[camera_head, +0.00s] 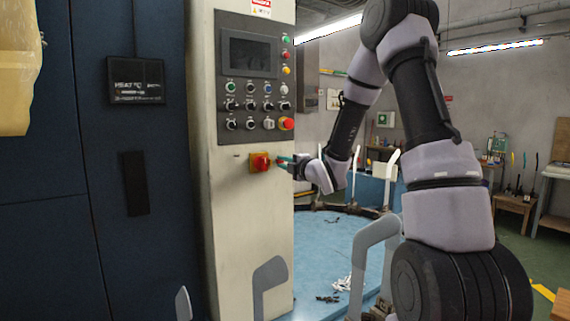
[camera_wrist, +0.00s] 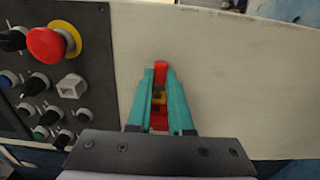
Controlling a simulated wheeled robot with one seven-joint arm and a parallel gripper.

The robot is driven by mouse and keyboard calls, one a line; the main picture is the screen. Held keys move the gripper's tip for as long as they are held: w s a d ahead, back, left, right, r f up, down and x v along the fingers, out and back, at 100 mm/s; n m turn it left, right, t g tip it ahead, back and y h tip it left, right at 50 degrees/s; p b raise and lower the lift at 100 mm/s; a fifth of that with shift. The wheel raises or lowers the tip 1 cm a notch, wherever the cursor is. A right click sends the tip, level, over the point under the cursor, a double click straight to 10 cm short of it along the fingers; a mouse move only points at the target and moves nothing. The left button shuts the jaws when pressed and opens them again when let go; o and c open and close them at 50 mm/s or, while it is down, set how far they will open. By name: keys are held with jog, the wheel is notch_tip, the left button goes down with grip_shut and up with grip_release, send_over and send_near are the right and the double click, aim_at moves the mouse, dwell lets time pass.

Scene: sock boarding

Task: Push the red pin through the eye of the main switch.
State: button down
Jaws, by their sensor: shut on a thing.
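The main switch (camera_head: 260,162), a red handle on a yellow plate, sits low on the cream cabinet front in the head view. My gripper (camera_head: 281,161) is just right of it, its teal fingers pointing at the switch. In the wrist view, my gripper (camera_wrist: 160,78) is shut on a red piece between its fingertips, which I take to be the red pin (camera_wrist: 160,69). Yellow and more red show between the fingers, probably the switch behind. The eye is hidden, and I cannot tell whether the pin touches it or is inside it.
A control panel (camera_head: 249,85) with buttons, knobs and a red emergency stop (camera_head: 286,124) is above the switch. Dark blue cabinet doors (camera_head: 130,255) stand to the left. A blue round table (camera_head: 330,255) lies below my arm. The cream face (camera_wrist: 235,75) beside the fingers is clear.

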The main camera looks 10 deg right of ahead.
jog(key=shift+s+a, duration=0.35)
jog(key=shift+a, duration=0.45)
jog(key=c, duration=0.8)
grip_release()
jog(key=shift+o, duration=0.2)
